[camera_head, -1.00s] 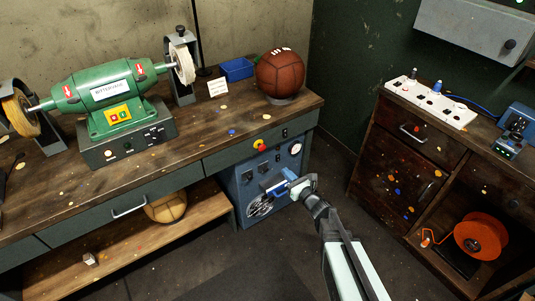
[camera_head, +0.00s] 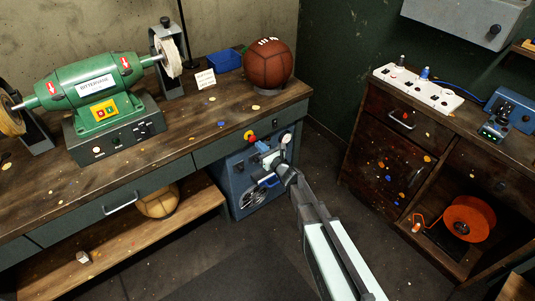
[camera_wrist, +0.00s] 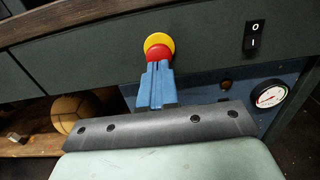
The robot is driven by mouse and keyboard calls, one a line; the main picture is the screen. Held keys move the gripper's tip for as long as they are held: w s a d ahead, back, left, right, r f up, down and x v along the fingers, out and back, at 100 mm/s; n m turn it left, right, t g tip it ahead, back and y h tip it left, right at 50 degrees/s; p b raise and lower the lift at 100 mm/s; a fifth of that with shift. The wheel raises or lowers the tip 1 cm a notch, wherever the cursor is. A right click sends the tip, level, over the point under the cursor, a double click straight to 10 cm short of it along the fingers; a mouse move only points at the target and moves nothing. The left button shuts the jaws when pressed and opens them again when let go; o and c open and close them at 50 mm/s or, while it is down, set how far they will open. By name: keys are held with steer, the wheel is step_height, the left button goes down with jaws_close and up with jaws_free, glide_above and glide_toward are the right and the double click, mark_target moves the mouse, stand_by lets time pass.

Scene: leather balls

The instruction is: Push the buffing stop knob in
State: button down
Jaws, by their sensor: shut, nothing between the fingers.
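The buffing stop knob is a red button on a round yellow base, on the bench's front panel (camera_head: 235,146). In the head view the knob (camera_head: 249,135) shows just above and left of my gripper (camera_head: 260,146). In the wrist view the red knob (camera_wrist: 158,54) sits straight ahead of my blue fingers. My gripper (camera_wrist: 157,66) is shut and empty, its fingertips overlapping the knob's lower edge. I cannot tell whether they touch it. The knob's lower part is hidden behind the fingertips.
A black rocker switch (camera_wrist: 254,36) is to the knob's right, and a round gauge (camera_wrist: 270,95) is lower right. A blue cabinet (camera_head: 231,178) stands under the bench. The green buffing machine (camera_head: 95,92) and a brown ball (camera_head: 269,66) are on top. Open floor lies in front.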

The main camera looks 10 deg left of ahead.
mark_target(254, 139)
steer(key=shift+x, duration=1.1)
steer(key=shift+x, duration=0.9)
steer(key=shift+w+a+r, duration=0.1)
steer(key=shift+w+a, duration=0.3)
steer(key=v, duration=1.6)
steer(key=shift+a+n, duration=0.1)
steer(key=shift+n, duration=0.2)
